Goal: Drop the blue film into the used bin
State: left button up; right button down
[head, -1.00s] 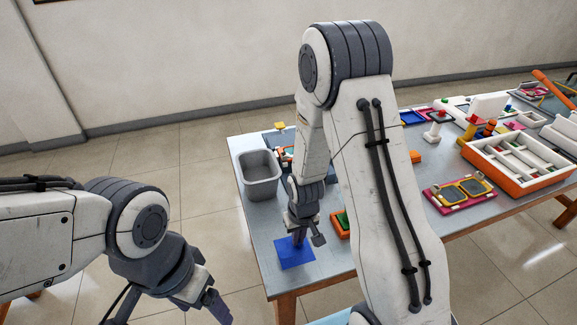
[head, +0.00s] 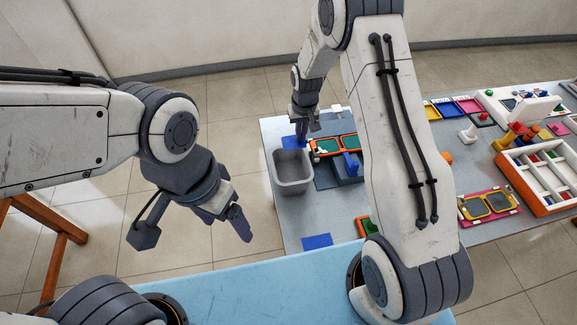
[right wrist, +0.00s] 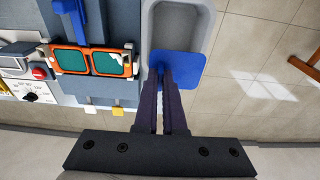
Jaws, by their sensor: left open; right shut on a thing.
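The blue film (right wrist: 185,68) is a flat blue square pinched between the fingertips of my right gripper (right wrist: 163,80). In the right wrist view it overlaps one end of the grey bin (right wrist: 178,20), partly over the opening and partly past the rim. In the head view the film (head: 290,143) shows at the bin's far edge, below my right gripper (head: 302,138); the bin (head: 293,188) stands at the table's left edge. Whether film and rim touch is unclear. A second blue square (head: 317,241) lies on the table. My left gripper (head: 228,222) is open and empty, left of the table.
An orange eyeglass frame with green lenses (right wrist: 92,61) sits in a fixture beside the bin, with a blue part (right wrist: 74,22) next to it. A white-and-orange compartment tray (head: 535,170) and a pink tray (head: 490,203) lie further right. Floor is open left of the table.

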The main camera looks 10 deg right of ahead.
aim_at(302, 142)
jog(key=shift+d+f+b, duration=0.2)
jog(key=shift+f+b, duration=1.4)
jog(key=shift+f, duration=1.15)
jog(key=c, duration=0.9)
grip_release()
jog(key=r+b, duration=0.1)
jog(key=r, duration=0.2)
jog(key=r+b, duration=0.1)
jog(key=r, duration=0.2)
jog(key=s+r, duration=0.1)
jog(key=r, duration=0.2)
jog(key=shift+s+r+b, duration=0.1)
jog(key=shift+r+b, duration=0.2)
jog(key=shift+b, duration=0.1)
jog(key=shift+s+r, duration=0.1)
jog(key=shift+r, duration=0.35)
jog(key=shift+a, duration=0.1)
